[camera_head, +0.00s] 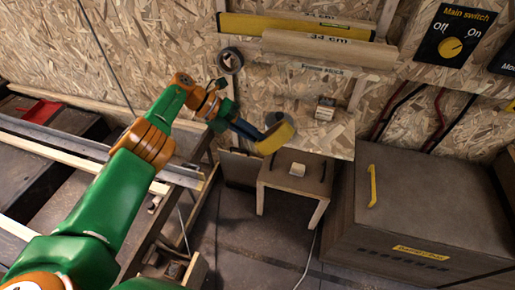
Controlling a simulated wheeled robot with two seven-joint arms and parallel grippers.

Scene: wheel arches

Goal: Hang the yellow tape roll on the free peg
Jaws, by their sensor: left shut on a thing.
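The yellow tape roll (276,137), with a dark blue inner side, is held up in front of the chipboard wall. My left gripper (251,132) is shut on its left side; the fingertips are partly hidden by the roll. A dark grey tape roll (230,60) hangs on the wall above and left of my gripper. I cannot make out a free peg clearly; my gripper and wrist cover part of the wall below the grey roll. My right gripper is not in view.
Wooden beams (330,49) lie along the wall above. A light board (325,136) with a small block (325,109) is behind the roll, with a small table (290,178) below. A brown cabinet (420,215) stands right, and a workbench (75,145) left.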

